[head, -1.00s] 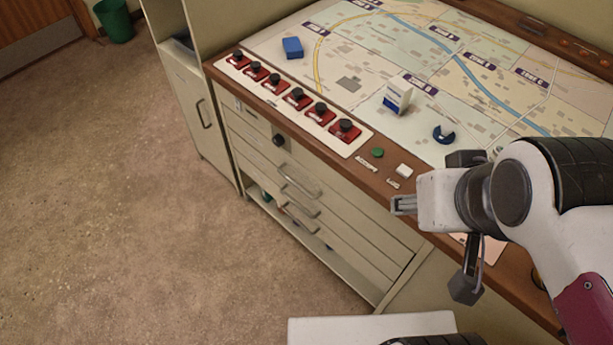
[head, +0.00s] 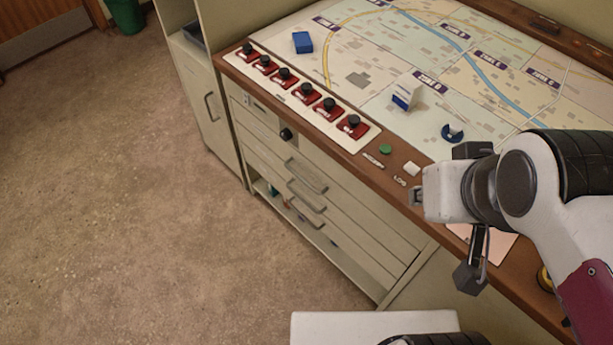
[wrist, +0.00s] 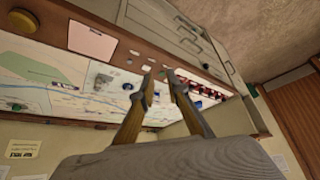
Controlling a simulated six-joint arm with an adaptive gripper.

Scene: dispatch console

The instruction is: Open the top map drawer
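The cream cabinet under the console has a stack of shallow drawers. The uppermost bar handle (head: 306,176) is on the top map drawer (head: 345,193), whose front looks flush with the cabinet. More bar handles (head: 306,196) show below it. Above the drawers is a panel with a black knob (head: 286,134). My gripper (head: 416,197) is above the console's front edge, right of and higher than the handles, touching no handle. In the wrist view its two fingers (wrist: 159,73) are apart with nothing between them. The drawer fronts (wrist: 165,22) show at the top there.
The console top holds a row of red switches (head: 305,93), a blue box (head: 302,42), a white-and-blue box (head: 406,93) and a green button (head: 385,149). A white surface (head: 375,325) is at the bottom. The floor (head: 130,200) before the drawers is clear.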

